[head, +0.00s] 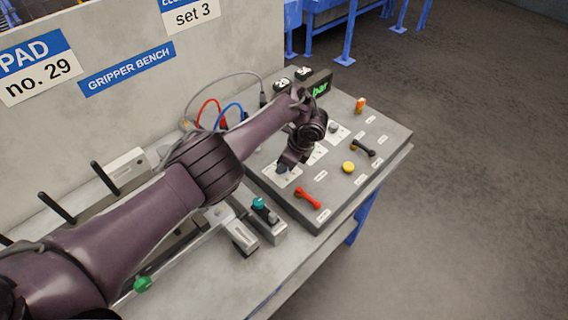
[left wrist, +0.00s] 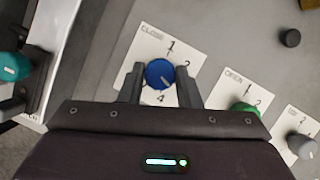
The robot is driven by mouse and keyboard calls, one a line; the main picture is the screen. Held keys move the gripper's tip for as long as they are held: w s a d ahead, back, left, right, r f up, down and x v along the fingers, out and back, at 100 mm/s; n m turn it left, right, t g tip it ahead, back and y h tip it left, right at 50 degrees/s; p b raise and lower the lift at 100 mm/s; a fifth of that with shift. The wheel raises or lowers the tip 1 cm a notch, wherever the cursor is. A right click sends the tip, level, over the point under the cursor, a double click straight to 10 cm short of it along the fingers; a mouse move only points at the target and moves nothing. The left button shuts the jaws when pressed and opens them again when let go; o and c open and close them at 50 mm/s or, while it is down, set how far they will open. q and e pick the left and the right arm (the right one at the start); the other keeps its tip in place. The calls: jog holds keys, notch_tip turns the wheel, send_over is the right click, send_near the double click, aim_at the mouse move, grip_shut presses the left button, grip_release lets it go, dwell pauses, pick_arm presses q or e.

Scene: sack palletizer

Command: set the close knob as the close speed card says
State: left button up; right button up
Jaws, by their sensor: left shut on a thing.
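The blue close knob (left wrist: 160,73) sits on a white plate (left wrist: 150,42) marked CLOSE, with 1, 2 and 4 readable around it. Its pale pointer mark faces the lower right in the left wrist view, between 2 and 4; any number there is hidden by a finger. My left gripper (left wrist: 161,76) is shut on the knob, one finger on each side. In the head view the left gripper (head: 284,166) is down at the panel's near left part. The card (head: 190,14), its top line cut off, reads "set 3". My right gripper is not in view.
A green knob (left wrist: 244,109) marked OPEN and a grey knob (left wrist: 301,145) stand beside it. The panel (head: 330,196) also bears a red lever (head: 308,198), a yellow button (head: 348,167) and a black lever (head: 364,148). A teal-topped fitting (head: 259,203) stands left of the panel.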

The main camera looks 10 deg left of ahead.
aim_at(294, 173)
pick_arm(q)
jog(key=shift+w+n+g+b, duration=0.15)
jog(key=shift+n+g+b, duration=0.4)
jog(key=shift+n, duration=0.65)
jog(key=shift+r, duration=0.1)
jog(key=o, duration=1)
jog(key=shift+c, duration=0.2)
jog(key=v, duration=0.7)
jog(key=shift+d+r+b, duration=0.2)
jog(key=shift+r+b, duration=0.1)
jog(key=shift+r, duration=0.05)
